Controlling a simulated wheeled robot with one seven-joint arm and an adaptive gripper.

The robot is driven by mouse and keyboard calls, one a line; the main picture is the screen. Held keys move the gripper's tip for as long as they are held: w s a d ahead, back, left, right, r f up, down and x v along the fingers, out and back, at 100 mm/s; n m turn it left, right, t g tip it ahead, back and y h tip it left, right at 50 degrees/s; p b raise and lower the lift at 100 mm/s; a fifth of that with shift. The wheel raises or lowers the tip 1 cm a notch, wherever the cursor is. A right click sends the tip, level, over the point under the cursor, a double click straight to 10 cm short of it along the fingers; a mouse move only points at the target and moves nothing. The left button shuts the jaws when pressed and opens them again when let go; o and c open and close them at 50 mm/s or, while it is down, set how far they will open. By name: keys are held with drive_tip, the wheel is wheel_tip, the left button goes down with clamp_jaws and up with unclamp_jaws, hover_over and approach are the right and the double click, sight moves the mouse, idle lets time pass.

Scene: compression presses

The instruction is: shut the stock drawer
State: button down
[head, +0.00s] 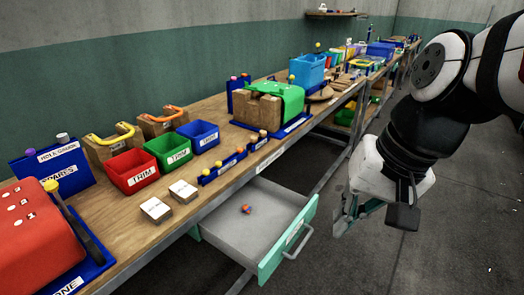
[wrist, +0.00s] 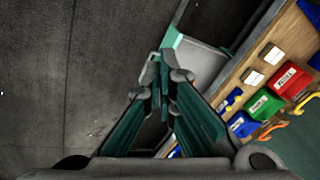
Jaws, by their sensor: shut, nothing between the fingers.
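The stock drawer (head: 238,222) is pulled out from under the workbench in the head view. Its grey tray has a green front panel (head: 272,262) and a grey bar handle (head: 299,241). A small orange and blue object (head: 246,209) lies inside. My gripper (head: 340,228) is shut and empty, to the right of the drawer front and apart from it in the head view. In the wrist view my gripper's fingertips (wrist: 160,66) overlap the near edge of the drawer (wrist: 200,62); I cannot tell the exact gap.
The workbench (head: 215,198) carries red, green and blue bins (head: 132,172), white-labelled blocks (head: 156,209) and a green-topped press (head: 275,102). Bench legs and a brace (head: 330,172) stand beyond the drawer. The grey floor (head: 430,255) to the right is clear.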

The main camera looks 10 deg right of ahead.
drive_tip(key=w+d+f+m+y+b, duration=0.2)
drive_tip(key=w+d+f+m, duration=0.2)
drive_tip(key=w+f+m, duration=0.4)
drive_tip(key=w+d+f+m+y+b, duration=0.25)
drive_tip(key=w+f+m, duration=0.25)
drive_tip(key=w, duration=0.5)
drive_tip(key=w+d+f+m+t+b, duration=0.1)
drive_tip(key=w+d+f+m+t, duration=0.15)
drive_tip(key=d+f+m, duration=0.4)
drive_tip(key=w+d+f+m+t, duration=0.1)
drive_tip(key=w+d+f+m, duration=0.2)
drive_tip(key=d+f, duration=0.55)
drive_tip(key=b, duration=0.1)
approach(308, 221)
wheel_tip(308, 221, down, 4)
drive_tip(key=w+a, duration=0.1)
drive_tip(key=shift+w+a+r, duration=0.15)
drive_tip(key=shift+w+a, duration=0.45)
drive_tip(key=shift+w, duration=0.05)
drive_tip(key=shift+a, duration=0.1)
